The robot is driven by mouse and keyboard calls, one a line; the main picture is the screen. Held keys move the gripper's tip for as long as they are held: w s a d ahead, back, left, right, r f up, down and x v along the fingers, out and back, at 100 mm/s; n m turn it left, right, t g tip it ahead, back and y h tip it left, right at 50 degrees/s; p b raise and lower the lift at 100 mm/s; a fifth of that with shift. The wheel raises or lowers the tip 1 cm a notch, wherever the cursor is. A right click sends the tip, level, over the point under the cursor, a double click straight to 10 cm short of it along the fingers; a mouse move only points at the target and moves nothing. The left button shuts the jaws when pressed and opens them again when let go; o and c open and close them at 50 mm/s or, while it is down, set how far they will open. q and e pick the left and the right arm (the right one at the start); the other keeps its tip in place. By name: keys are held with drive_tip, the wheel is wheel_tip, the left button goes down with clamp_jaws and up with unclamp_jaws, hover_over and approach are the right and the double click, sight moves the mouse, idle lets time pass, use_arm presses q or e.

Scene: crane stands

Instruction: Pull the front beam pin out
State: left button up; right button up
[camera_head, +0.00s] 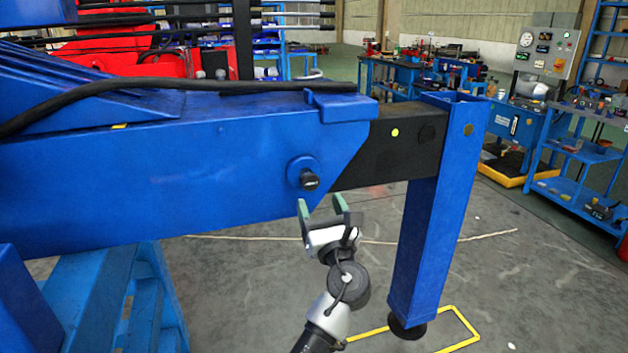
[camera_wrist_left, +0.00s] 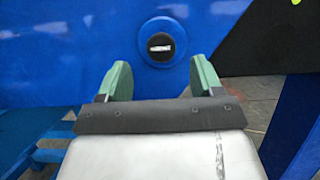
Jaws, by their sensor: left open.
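The front beam pin (camera_head: 309,180) has a black knob set in a round blue boss on the side of the blue beam (camera_head: 200,170). In the left wrist view the pin (camera_wrist_left: 159,47) faces me, with a small white label, just beyond and between the fingertips. My left gripper (camera_head: 324,206) is open and empty, below and in front of the pin, apart from it. Its two green fingers also show in the left wrist view (camera_wrist_left: 160,80). The pin's shaft inside the beam is hidden. My right gripper is not in view.
A black inner beam (camera_head: 385,150) runs from the blue beam to a blue upright leg (camera_head: 430,230) at the right. A blue stand (camera_head: 120,300) is below the beam at left. A black hose (camera_head: 200,85) lies along the top. Floor space below the beam is open.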

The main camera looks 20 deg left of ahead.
sight(312, 183)
use_arm(q)
drive_tip(key=x, duration=0.7)
drive_tip(key=shift+w+a+f, duration=0.1)
drive_tip(key=shift+w+f, duration=0.05)
drive_tip(key=shift+w, duration=0.1)
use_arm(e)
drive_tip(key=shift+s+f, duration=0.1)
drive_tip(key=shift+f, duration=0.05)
use_arm(q)
clamp_jaws()
drive_tip(key=shift+s, duration=0.1)
drive_tip(key=s+d+p, duration=0.1)
drive_tip(key=s, duration=0.1)
drive_tip(key=s+d+p, duration=0.1)
drive_tip(key=shift+s+d+f, duration=0.2)
drive_tip(key=shift+s+d, duration=0.15)
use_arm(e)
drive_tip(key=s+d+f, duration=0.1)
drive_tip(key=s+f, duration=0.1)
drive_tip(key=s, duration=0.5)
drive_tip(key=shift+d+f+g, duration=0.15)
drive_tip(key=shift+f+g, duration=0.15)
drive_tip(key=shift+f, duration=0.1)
